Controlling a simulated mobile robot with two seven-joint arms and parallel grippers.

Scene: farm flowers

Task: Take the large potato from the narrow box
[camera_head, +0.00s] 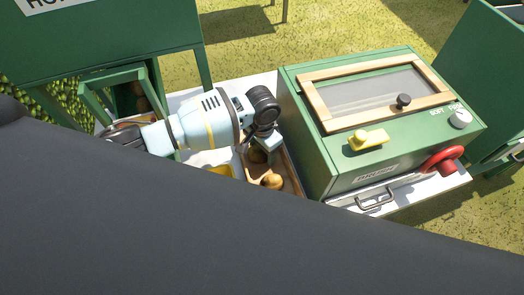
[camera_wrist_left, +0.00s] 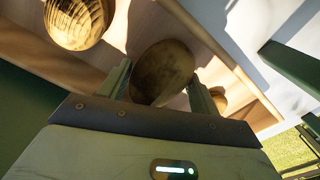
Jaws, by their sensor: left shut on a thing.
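The narrow wooden box (camera_head: 294,182) stands beside the green machine in the head view. A brown potato (camera_head: 272,181) lies near its front end. My left gripper (camera_head: 262,148) points down into the box. In the left wrist view, my left gripper (camera_wrist_left: 160,85) has its two fingers on either side of a brown potato (camera_wrist_left: 163,70) and is shut on it. A large, striped-lit potato (camera_wrist_left: 76,22) lies to the left, apart from the fingers. A smaller potato (camera_wrist_left: 218,100) shows partly behind the right finger. My right gripper is not in view.
A green machine (camera_head: 345,165) with a wood-framed window, yellow handle (camera_head: 369,139) and red part (camera_head: 442,160) stands close right of the box. A yellow item (camera_head: 218,170) lies left of it. A green frame (camera_head: 118,82) stands further left. A dark shape covers the lower head view.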

